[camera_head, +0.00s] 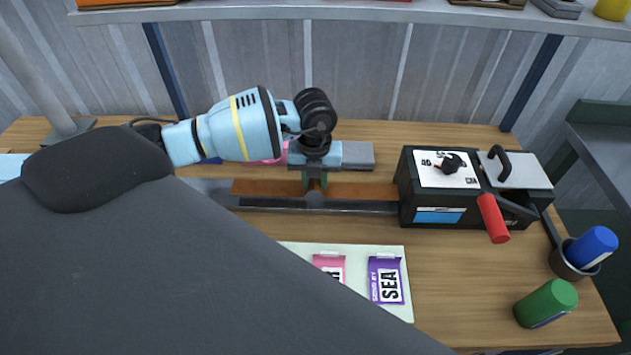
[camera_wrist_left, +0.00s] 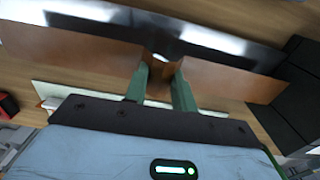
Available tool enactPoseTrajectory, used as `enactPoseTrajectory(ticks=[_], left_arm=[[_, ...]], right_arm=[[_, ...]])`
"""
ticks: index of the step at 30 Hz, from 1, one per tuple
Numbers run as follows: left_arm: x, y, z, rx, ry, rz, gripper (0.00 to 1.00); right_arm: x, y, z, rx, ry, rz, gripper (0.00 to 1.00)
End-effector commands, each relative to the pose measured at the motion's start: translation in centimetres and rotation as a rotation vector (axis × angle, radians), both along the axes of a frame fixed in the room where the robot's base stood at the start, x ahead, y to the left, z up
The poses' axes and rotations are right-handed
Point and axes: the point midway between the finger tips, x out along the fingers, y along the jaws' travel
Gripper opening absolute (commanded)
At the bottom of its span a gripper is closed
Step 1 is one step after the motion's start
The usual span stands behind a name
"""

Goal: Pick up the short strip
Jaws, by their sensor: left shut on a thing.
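A brown strip (camera_head: 258,188) lies along the dark, narrow bed of a bench machine (camera_head: 440,213). I take it for the short strip, though its full outline is hard to make out. My left gripper (camera_head: 314,184) points down at the middle of the bed, its green fingers shut on the strip. In the left wrist view the fingertips (camera_wrist_left: 160,80) meet the brown strip (camera_wrist_left: 85,55), which bends in toward them from both sides. What sits exactly between the fingers is partly hidden. My right gripper is not in view.
The machine's red handle (camera_head: 493,218) juts forward at right. A pale tray (camera_head: 405,300) holds pink and purple packets in front. A shelf (camera_head: 350,12) hangs above.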

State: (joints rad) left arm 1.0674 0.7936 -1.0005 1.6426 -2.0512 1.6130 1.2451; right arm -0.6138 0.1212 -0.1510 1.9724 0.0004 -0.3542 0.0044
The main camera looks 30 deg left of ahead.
Motion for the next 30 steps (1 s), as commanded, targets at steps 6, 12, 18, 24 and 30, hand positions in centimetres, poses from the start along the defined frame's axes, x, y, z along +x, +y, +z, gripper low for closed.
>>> enactPoseTrajectory(ticks=[6, 12, 18, 24, 30], left_arm=[[-3.6, -1.5, 0.5, -0.001, -0.003, -0.003, 0.05], [-7.5, -3.2, 0.8, 0.000, -0.002, -0.005, 0.05], [-11.0, -4.6, 1.2, 0.000, -0.001, -0.003, 0.05], [-13.0, -5.5, 1.3, 0.000, -0.001, -0.002, 0.05], [-13.6, -5.8, 1.4, 0.000, -0.001, 0.000, 0.05]], right_arm=[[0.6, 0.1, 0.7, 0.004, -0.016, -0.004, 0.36], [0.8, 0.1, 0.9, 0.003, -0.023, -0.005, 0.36], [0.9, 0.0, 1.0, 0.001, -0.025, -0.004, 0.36], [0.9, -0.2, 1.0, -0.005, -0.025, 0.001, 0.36], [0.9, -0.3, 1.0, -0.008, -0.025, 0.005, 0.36]])
